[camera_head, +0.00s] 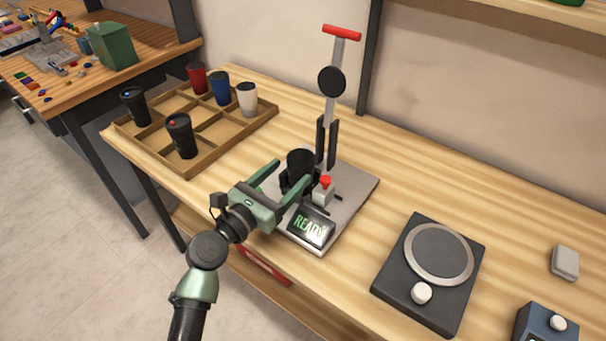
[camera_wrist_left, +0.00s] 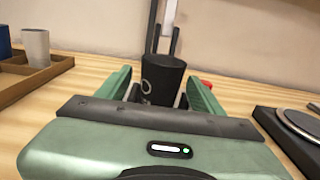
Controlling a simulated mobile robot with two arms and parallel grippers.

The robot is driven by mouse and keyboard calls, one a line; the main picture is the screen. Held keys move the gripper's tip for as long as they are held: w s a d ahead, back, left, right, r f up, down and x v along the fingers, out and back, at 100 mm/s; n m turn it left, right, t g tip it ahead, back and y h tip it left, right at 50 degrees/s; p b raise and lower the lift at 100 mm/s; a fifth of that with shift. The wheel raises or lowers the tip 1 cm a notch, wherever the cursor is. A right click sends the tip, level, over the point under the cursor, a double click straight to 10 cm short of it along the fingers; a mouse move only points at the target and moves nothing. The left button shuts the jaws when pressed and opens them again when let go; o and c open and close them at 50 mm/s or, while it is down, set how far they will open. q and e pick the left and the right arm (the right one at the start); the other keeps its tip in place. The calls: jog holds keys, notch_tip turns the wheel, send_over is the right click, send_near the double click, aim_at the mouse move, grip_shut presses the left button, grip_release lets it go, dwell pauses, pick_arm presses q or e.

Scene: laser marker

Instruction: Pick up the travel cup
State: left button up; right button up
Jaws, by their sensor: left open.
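A black travel cup (camera_head: 299,162) stands upright in the holder of the laser marker (camera_head: 355,187), whose small display reads READY. My left gripper (camera_head: 285,172) is open, with one green finger on each side of the cup. In the left wrist view the cup (camera_wrist_left: 161,80) stands between the two fingers, with a light ring-shaped mark on its side. I see gaps beside it, so the fingers look apart from it. The cup's lower part is hidden behind the gripper body. My right gripper is not in view.
A wooden tray (camera_head: 207,150) at the left holds several cups. The marker's upright lever with a red handle (camera_head: 341,33) rises behind the cup, and a red button (camera_head: 325,182) sits close to its right. A dark round-plate device (camera_head: 430,272) stands further right.

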aim_at(293, 174)
pick_arm(q)
jog(key=x, duration=0.4)
jog(key=shift+w+d+f, duration=0.25)
jog(key=shift+d+f, duration=0.1)
jog(key=shift+w+d, duration=0.1)
jog(key=shift+w, duration=0.05)
jog(key=c, duration=0.6)
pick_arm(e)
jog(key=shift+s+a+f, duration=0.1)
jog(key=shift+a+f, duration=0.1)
pick_arm(q)
notch_tip(293, 174, up, 20)
jog(key=p, duration=2.1)
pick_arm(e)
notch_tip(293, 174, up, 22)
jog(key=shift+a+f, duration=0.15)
